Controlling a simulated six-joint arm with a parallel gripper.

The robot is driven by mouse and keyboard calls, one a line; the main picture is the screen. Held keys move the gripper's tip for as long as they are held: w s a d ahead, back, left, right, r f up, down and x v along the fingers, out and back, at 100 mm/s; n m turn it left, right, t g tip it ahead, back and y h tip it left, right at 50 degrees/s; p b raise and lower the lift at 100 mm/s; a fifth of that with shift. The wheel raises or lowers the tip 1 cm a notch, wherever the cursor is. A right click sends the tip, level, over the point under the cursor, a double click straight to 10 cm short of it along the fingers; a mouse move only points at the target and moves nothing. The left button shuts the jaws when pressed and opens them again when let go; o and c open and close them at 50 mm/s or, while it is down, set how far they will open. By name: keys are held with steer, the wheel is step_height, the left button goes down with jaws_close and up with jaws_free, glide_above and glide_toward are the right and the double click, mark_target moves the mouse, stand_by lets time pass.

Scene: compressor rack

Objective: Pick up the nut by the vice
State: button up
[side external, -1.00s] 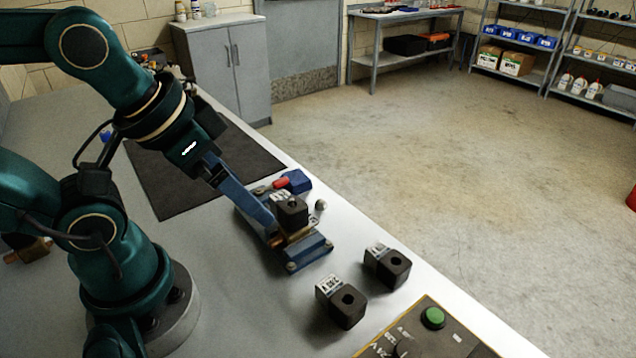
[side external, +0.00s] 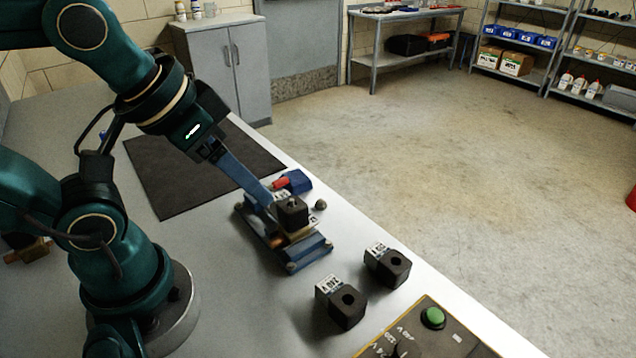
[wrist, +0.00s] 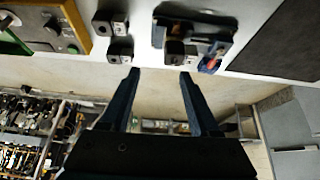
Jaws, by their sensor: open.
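The nut (side external: 320,204) is a small grey piece on the pale bench, just right of the blue vice (side external: 312,252) in the side view. The vice holds a black block with a pale label (side external: 291,212). The vice also shows at the top of the wrist view (wrist: 160,36); I cannot make out the nut there. My gripper (side external: 268,204) is over the vice in the side view, its long blue fingers overlapping each other and the vice. In the wrist view my gripper (wrist: 159,74) is open, with nothing between its fingertips.
Two black blocks (side external: 345,305) (side external: 388,268) stand on the bench right of the vice. A control panel with a green button (side external: 433,317) is at the front. A blue and red piece (side external: 293,182) lies behind the vice. A dark mat (side external: 200,178) covers bench at left.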

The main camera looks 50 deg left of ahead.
steer(key=w+a+r+n+g, duration=0.1)
steer(key=w+r, duration=0.2)
steer(key=w, duration=0.4)
steer(key=n+g, duration=0.3)
steer(key=g, duration=0.2)
glide_above(321, 200)
step_height(321, 200, down, 15)
steer(key=shift+f, duration=2.5)
jaws_close()
